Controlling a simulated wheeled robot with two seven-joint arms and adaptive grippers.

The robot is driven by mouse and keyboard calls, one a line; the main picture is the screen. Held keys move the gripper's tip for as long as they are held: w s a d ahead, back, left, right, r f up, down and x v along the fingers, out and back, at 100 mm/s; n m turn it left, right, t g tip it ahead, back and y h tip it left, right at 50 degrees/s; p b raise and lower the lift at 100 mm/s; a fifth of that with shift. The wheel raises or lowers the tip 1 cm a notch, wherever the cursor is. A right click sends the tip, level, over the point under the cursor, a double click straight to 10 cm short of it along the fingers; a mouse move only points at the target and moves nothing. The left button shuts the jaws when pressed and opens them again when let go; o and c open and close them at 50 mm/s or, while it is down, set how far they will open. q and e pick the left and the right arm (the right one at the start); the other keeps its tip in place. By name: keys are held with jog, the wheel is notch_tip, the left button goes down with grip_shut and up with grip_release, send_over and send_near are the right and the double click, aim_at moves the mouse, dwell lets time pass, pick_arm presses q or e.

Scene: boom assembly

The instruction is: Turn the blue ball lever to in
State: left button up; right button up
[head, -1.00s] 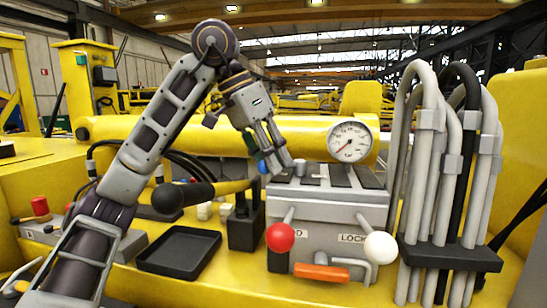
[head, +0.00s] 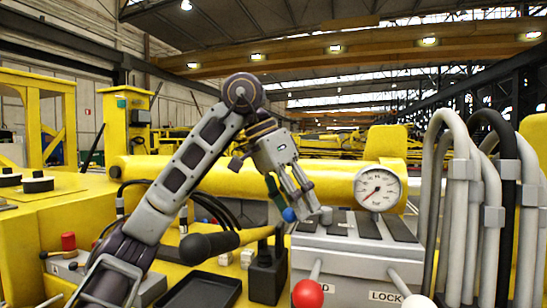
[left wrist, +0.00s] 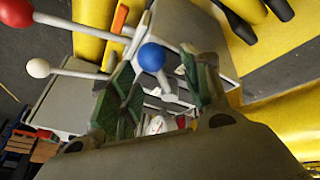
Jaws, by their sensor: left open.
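The blue ball (head: 289,214) of the lever shows in the head view beside the fingers of my left gripper (head: 303,207), by the back left of the grey valve block (head: 340,262). In the left wrist view the blue ball (left wrist: 151,57) sits on a short grey stem, between the two green-padded fingers of my left gripper (left wrist: 162,88). The fingers are apart, with visible gaps to the ball in that picture. Much of the lever's base is hidden. I cannot read an "in" mark. My right gripper is in neither view.
A red ball lever (head: 307,294) and a white ball lever (head: 416,301) stand at the block's front. A pressure gauge (head: 378,188) rises behind it. Grey hoses (head: 467,200) crowd the right. A black-handled lever (head: 208,246) and a black tray (head: 205,291) lie left.

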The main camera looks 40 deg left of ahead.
pick_arm(q)
jog(key=v, duration=1.1)
dwell(1.4)
dwell(0.6)
jog(key=shift+r, duration=0.15)
